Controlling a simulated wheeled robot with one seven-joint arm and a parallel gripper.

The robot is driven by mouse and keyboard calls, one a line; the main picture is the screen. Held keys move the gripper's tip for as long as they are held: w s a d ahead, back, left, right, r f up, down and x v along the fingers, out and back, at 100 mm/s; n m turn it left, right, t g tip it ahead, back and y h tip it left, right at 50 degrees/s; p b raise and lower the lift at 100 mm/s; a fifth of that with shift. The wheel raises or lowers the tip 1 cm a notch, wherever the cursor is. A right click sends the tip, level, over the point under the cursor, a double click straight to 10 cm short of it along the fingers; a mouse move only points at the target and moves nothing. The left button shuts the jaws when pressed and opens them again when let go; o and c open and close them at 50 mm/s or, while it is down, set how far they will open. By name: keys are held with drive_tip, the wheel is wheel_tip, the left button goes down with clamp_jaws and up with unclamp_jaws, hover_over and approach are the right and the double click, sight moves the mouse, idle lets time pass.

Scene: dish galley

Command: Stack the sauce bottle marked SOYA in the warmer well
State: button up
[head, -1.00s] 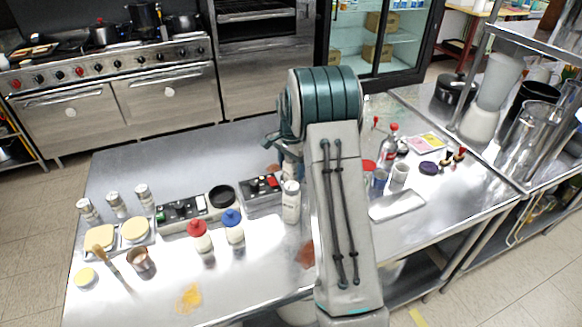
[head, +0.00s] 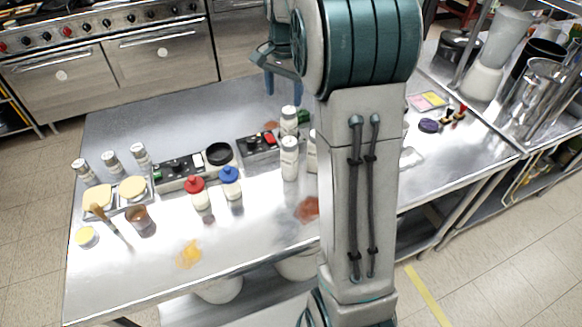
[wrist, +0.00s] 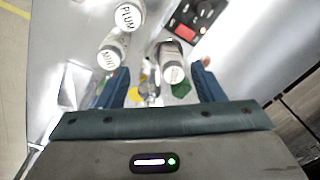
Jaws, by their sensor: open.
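My gripper (wrist: 160,69) is open, with its blue fingers apart; in the head view it is at the upper middle (head: 275,80), above the table. In the wrist view a white bottle (wrist: 171,62) shows between the fingers, its cap text unreadable; I cannot tell its depth. Beside it are bottles marked PLUM (wrist: 129,15) and MINT (wrist: 111,52). I can read SOYA on no bottle. In the head view white bottles (head: 289,160) stand left of my arm. A dark round opening (head: 219,154) on the control unit (head: 180,170) may be the warmer well.
A second unit with a red display (head: 259,143) stands right of the opening. Red-capped (head: 198,192) and blue-capped (head: 230,182) bottles stand in front. Several shakers (head: 111,162) and a tray (head: 117,208) are at left. The table's back left is clear. My arm hides part of the right side.

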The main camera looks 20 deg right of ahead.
drive_tip(key=s+a+n+t, duration=0.1)
drive_tip(key=s+a+n, duration=0.2)
drive_tip(key=s, duration=0.6)
drive_tip(key=s+a+f+n, duration=0.1)
drive_tip(key=s+a+n, duration=0.2)
drive_tip(key=s, duration=0.5)
drive_tip(key=s+a+f+n+t, duration=0.1)
drive_tip(key=s+n, duration=0.3)
drive_tip(key=s, duration=0.5)
drive_tip(key=shift+s+a+n+t, duration=0.3)
drive_tip(key=shift+a+n, duration=0.1)
drive_tip(key=shift+a, duration=0.5)
